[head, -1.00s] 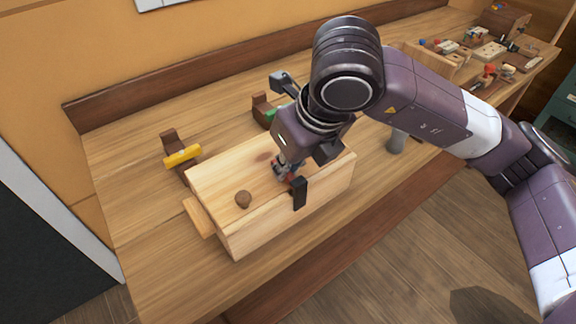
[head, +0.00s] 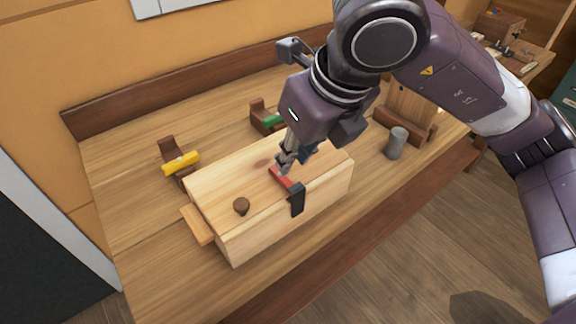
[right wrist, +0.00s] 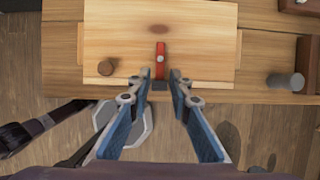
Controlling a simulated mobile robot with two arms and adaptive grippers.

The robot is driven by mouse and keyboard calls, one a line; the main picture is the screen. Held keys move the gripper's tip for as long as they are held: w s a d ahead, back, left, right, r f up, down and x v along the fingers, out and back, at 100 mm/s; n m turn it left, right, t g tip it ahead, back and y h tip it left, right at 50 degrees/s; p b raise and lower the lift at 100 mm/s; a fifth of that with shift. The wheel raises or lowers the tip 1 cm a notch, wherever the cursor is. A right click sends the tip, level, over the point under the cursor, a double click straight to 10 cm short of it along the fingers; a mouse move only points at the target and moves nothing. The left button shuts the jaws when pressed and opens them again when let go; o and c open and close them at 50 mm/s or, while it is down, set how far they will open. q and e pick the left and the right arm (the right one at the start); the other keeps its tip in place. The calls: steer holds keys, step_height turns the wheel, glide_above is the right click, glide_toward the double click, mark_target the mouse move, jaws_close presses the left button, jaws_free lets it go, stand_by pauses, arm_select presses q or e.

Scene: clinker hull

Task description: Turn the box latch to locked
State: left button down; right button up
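The light wooden box (head: 290,222) stands near the front of the bench. Its red latch (head: 279,176) is on the lid and points toward the black catch (head: 297,199) at the front edge. In the right wrist view the red latch (right wrist: 160,60) runs straight down to the black catch (right wrist: 159,86). My right gripper (head: 285,163) is over the latch, pointing down. In the wrist view its fingertips (right wrist: 160,73) are apart, one on each side of the latch, with gaps between. My left gripper is not in view.
A round brown knob (head: 241,206) stands on the lid. A yellow cylinder (head: 181,163) and a green one (head: 272,119) rest on wooden holders behind the box. A grey cylinder (head: 395,143) stands to the right. Bare bench lies left of the box.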

steer(key=v, duration=0.5)
stand_by(0.3)
